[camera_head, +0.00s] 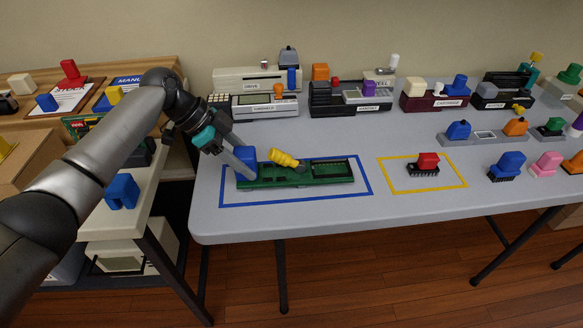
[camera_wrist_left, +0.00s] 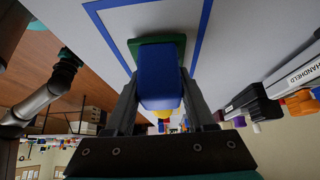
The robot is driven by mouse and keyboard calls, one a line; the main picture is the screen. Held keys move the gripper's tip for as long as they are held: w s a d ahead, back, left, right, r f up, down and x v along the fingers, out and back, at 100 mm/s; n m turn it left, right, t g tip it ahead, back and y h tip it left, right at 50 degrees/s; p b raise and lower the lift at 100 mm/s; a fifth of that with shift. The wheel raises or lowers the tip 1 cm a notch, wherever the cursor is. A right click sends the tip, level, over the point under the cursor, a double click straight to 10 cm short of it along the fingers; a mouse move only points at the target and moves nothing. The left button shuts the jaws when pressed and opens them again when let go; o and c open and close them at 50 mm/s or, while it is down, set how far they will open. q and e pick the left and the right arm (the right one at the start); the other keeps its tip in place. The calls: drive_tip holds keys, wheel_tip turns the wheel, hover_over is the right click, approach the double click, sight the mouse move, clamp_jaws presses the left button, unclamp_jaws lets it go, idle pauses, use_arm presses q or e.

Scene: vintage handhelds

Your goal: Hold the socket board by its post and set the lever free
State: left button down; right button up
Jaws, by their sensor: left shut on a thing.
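The green socket board (camera_head: 325,172) lies inside the blue taped outline on the grey table. A blue post (camera_head: 246,156) stands at its left end. A yellow lever handle (camera_head: 283,158) leans to the upper left over the board; its dark pivot end is at the board's middle. My left gripper (camera_head: 245,168) is shut on the blue post, and the left wrist view shows the post (camera_wrist_left: 158,78) between the fingers. Only a bit of yellow shows behind the post there. What seems to be my right gripper (camera_wrist_left: 68,62) appears small at the left of that view; its fingers are unclear.
A red-topped black chip (camera_head: 427,165) stands inside a yellow taped outline (camera_head: 462,186) to the right. Blue (camera_head: 507,166) and pink (camera_head: 546,165) chips stand beyond it. Handheld devices (camera_head: 265,106) line the table's back. The strip between the two outlines is clear.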

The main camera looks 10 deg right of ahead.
drive_tip(key=shift+o, duration=0.4)
idle(0.6)
drive_tip(key=shift+o, duration=0.7)
drive_tip(key=shift+w+r, duration=0.1)
drive_tip(key=w+a+r+m+t+y, duration=0.2)
drive_tip(key=w+a+r+m+t, duration=0.1)
drive_tip(key=w+a+r+t, duration=0.25)
drive_tip(key=w+a+r+m+t+y, duration=0.2)
drive_tip(key=w+a+r+m, duration=0.15)
drive_tip(key=r, duration=0.55)
drive_tip(key=w+a+r+m+t+y, duration=0.2)
drive_tip(key=w+a+r+m+t, duration=0.15)
drive_tip(key=r, duration=0.55)
drive_tip(key=w+a+r+m+t+y, duration=0.1)
drive_tip(key=w+a+r+m+y, duration=0.15)
drive_tip(key=a+r+m, duration=0.45)
drive_tip(key=m+t+h, duration=0.3)
drive_tip(key=m, duration=0.3)
approach(288, 161)
drive_tip(key=a, duration=0.1)
drive_tip(key=w+a, duration=0.1)
drive_tip(key=a, duration=0.1)
drive_tip(key=shift+w+r, duration=0.3)
drive_tip(key=shift+w+d+m+h, duration=0.25)
drive_tip(key=shift+w+d+m, duration=0.1)
drive_tip(key=shift+w+m, duration=0.15)
drive_tip(key=x, duration=1.1)
drive_tip(key=shift+w+a+f, duration=0.1)
drive_tip(key=shift+w+a, duration=0.1)
drive_tip(key=shift+w, duration=0.1)
